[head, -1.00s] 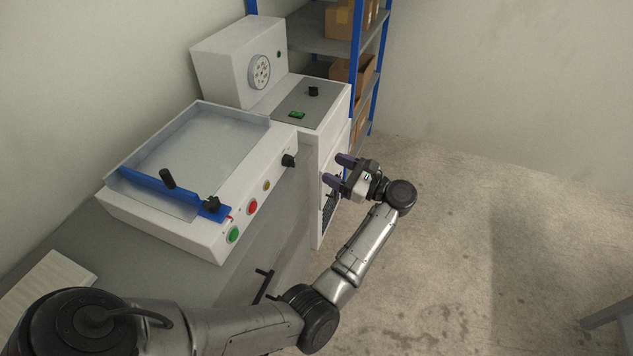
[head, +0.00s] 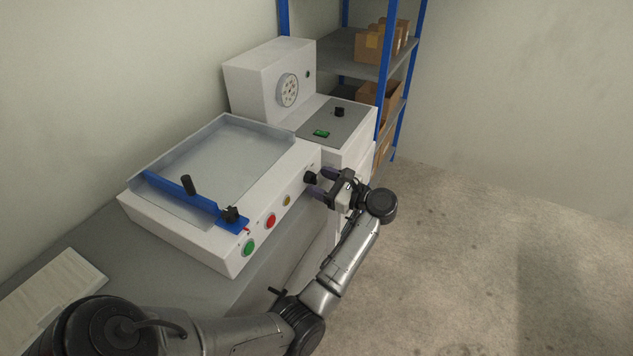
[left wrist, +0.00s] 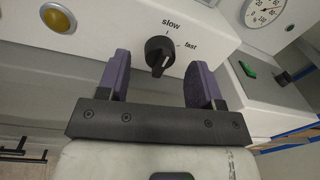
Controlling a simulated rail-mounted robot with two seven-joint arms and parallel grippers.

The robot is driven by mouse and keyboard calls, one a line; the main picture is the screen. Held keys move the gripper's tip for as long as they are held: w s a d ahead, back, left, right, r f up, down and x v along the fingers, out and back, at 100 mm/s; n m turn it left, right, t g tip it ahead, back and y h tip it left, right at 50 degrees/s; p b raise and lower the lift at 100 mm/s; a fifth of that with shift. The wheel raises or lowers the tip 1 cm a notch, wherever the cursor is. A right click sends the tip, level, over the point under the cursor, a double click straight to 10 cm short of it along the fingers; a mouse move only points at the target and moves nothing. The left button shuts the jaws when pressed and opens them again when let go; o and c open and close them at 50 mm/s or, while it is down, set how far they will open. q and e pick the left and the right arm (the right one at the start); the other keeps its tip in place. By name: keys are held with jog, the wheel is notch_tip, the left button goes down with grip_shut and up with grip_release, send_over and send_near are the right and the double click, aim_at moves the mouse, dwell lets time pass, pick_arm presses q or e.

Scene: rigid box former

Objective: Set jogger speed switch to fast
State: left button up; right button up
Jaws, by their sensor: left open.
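The jogger speed switch (head: 310,178) is a black rotary knob on the front face of the white jogger (head: 190,230), near its right end. In the left wrist view the knob (left wrist: 159,56) has "slow" printed above it and "fast" to its upper right. A white line on the knob slants toward the upper right; I cannot tell its exact setting. My left gripper (head: 318,183) is open, its purple fingers pointing at the knob. In the left wrist view the knob sits between the two fingers (left wrist: 160,80), with a gap on each side. My right gripper is not in view.
Green (head: 249,247), red (head: 270,221) and yellow (head: 287,200) buttons line the same face, left of the knob. A blue bar (head: 185,195) crosses the jogger tray. A white machine with a dial (head: 288,90) and a shelf rack (head: 345,65) stand behind. Floor at right is clear.

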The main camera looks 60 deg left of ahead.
pick_arm(q)
jog(key=shift+x, duration=0.9)
jog(key=c, duration=0.9)
